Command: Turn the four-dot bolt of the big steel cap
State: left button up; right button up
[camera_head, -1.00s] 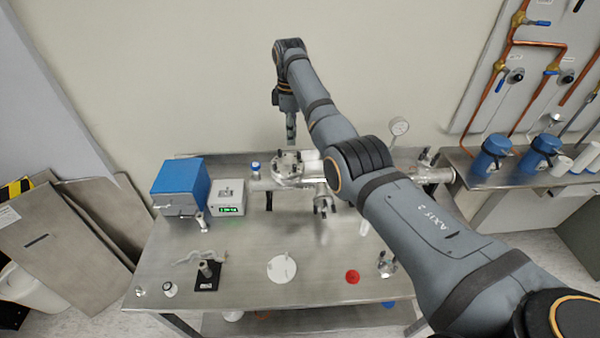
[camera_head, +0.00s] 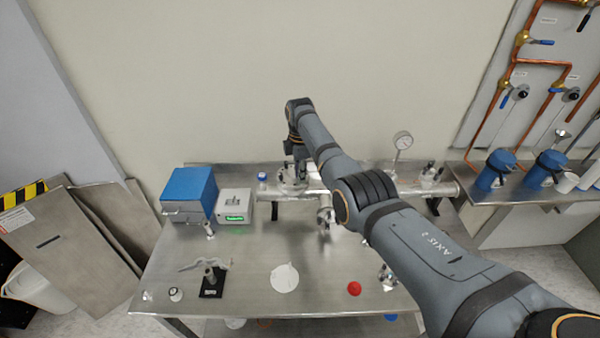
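The big steel cap (camera_head: 289,186) is a round flange on top of the horizontal steel pipe assembly at the back middle of the steel table. My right arm reaches in from the lower right. Its gripper (camera_head: 299,172) points down at the cap, right over or against its top. Whether its fingers touch a bolt, and whether they are open or shut, is too small to tell. The four-dot bolt cannot be made out. My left gripper is out of view.
A blue box (camera_head: 188,192) and a white display unit (camera_head: 234,206) stand left of the pipe. A pressure gauge (camera_head: 402,140) rises at the right. A white disc (camera_head: 285,278), a red disc (camera_head: 354,288) and a black-based part (camera_head: 212,282) lie in front.

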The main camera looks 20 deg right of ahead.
jog(key=shift+f, duration=0.35)
grip_shut()
